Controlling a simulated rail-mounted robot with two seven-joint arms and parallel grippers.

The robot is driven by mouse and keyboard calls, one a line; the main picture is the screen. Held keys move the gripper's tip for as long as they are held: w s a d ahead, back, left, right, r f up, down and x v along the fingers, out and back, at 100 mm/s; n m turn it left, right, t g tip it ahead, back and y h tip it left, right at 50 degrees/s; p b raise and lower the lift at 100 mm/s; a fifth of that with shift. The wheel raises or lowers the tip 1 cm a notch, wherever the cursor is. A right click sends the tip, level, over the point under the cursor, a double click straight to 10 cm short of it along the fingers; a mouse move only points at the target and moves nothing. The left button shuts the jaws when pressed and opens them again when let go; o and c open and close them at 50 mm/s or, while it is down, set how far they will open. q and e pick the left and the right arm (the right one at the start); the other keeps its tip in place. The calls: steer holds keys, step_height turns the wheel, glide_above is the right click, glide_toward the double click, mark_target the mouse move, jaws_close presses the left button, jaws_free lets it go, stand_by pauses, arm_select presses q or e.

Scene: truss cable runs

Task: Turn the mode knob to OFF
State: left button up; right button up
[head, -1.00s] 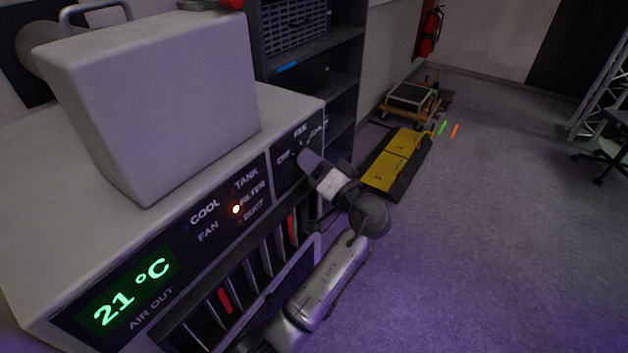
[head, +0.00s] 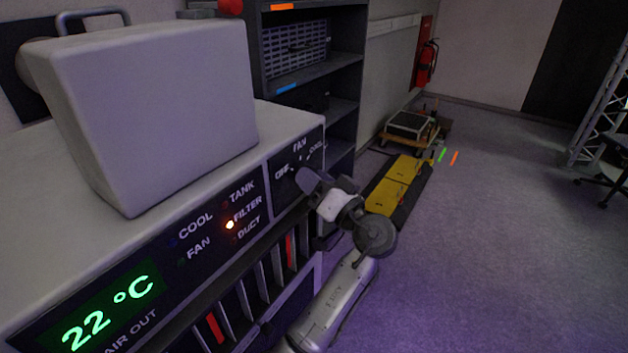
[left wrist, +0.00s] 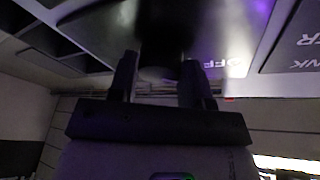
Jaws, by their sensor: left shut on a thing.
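The mode knob (left wrist: 160,38) is a dark round shape between the fingers in the left wrist view. It sits on the dark right-hand panel (head: 283,188) of a light grey cooling unit, with OFF, FAN and COOL printed around it. In the head view my left gripper covers most of the knob, and I cannot tell which mark it points to. My left gripper (head: 307,178) is shut on the knob; its two fingers also show in the left wrist view (left wrist: 160,78). The OFF label (left wrist: 228,62) is right of the fingers there. My right gripper is not in view.
The unit's green display (head: 100,312) reads 22 °C, and a red-orange light (head: 230,225) glows by FILTER. A grey hood (head: 160,110) stands on top. Slots with red strips lie below the panel. A dark shelf (head: 345,60) stands behind; open floor lies right.

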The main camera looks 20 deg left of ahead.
arm_select(q)
steer(key=o, duration=0.9)
steer(key=p+v, duration=0.2)
steer(key=v, duration=1.1)
steer(key=shift+s+d+f, duration=0.15)
steer(key=shift+d, duration=0.2)
